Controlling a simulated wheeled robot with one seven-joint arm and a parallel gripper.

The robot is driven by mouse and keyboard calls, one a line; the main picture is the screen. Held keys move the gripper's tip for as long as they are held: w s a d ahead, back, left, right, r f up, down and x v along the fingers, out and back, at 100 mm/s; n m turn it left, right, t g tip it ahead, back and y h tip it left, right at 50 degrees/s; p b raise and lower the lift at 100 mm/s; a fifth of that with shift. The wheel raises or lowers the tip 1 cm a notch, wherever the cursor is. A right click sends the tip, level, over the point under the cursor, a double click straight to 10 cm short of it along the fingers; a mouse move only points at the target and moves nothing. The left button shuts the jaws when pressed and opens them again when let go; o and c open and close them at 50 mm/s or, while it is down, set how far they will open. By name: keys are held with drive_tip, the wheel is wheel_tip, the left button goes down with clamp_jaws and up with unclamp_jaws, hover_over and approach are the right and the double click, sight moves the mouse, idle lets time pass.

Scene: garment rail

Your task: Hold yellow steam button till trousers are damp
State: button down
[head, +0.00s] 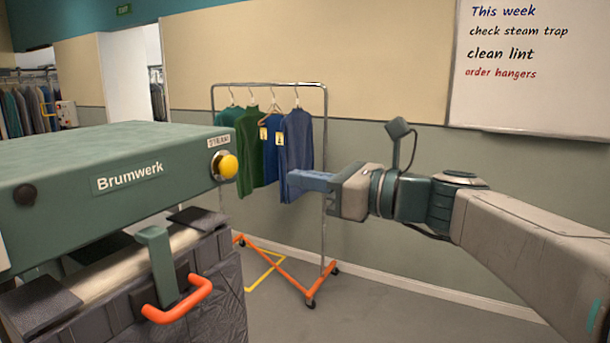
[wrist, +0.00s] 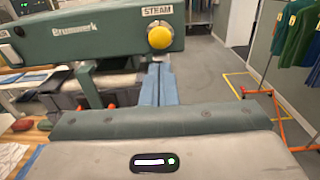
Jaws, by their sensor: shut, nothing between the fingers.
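The yellow steam button (head: 227,165) sticks out from the right end of the green Brumwerk press head (head: 110,165), beside a small label. In the wrist view the button (wrist: 160,37) sits below a label reading STEAM. My gripper (head: 289,185) has blue fingers, shut and empty. It is to the right of the button with a clear gap, not touching it. In the wrist view the fingertips (wrist: 157,66) appear just below the button. I cannot make out trousers for certain; dark grey cloth (head: 215,270) hangs below the pale pressing bed (head: 125,275). Its dampness cannot be told.
An orange handle (head: 180,303) projects from the press front on a green bracket. A wheeled rail (head: 270,85) with several green and blue garments stands behind my gripper. A whiteboard (head: 540,75) hangs on the wall. The floor between press and rail is open.

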sight(233, 167)
drive_tip(key=p+x, duration=0.2)
drive_tip(key=x, duration=0.9)
drive_tip(key=shift+a, duration=0.15)
drive_tip(key=shift+w, duration=0.1)
